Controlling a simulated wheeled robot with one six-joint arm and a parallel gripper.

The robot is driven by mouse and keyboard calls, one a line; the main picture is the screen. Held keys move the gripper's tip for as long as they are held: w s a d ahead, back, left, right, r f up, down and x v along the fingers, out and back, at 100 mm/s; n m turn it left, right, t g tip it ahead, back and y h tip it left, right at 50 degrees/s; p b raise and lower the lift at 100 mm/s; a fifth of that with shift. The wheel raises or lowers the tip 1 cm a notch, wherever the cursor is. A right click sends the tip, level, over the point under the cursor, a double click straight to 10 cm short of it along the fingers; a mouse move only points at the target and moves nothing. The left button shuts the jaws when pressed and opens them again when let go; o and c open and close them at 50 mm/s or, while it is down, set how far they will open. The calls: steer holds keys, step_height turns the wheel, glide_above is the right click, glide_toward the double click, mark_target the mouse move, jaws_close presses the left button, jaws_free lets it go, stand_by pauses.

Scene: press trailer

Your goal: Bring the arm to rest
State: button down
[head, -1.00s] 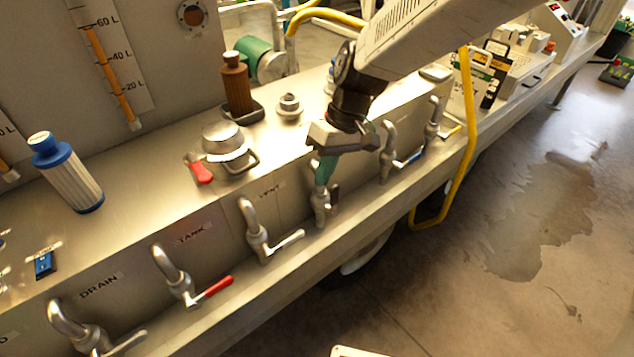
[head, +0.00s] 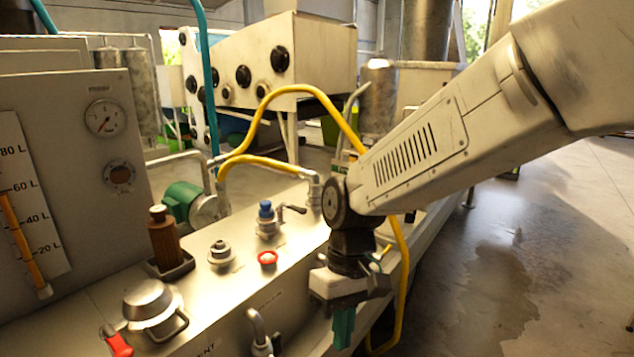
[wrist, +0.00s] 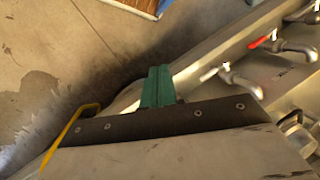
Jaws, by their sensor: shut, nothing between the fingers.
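My gripper (head: 343,326) hangs from my pale arm in the right half of the head view, fingers pointing down. Its green fingers are together with nothing between them. It is in front of the metal bench (head: 215,290), near the bench's front edge, and looks clear of it. In the wrist view the green fingers (wrist: 158,86) show close together and empty, with floor and the bench edge beyond them.
Taps with lever handles (wrist: 230,75) line the bench front. A yellow hose (head: 402,270) hangs just behind my gripper. A lidded filler (head: 152,305), a brown bottle (head: 164,240) and a red button (head: 267,258) sit on top. Floor at right is open.

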steer(key=s+d+r+m+t, duration=0.2)
steer(key=s+d, duration=0.4)
steer(key=d, duration=0.5)
steer(key=s+d+r+m+t, duration=0.3)
steer(key=s+d+r, duration=0.4)
steer(key=d, duration=0.4)
steer(key=shift+s+d+r+m+h, duration=0.15)
steer(key=shift+d+m+h, duration=0.25)
steer(key=shift+m, duration=0.5)
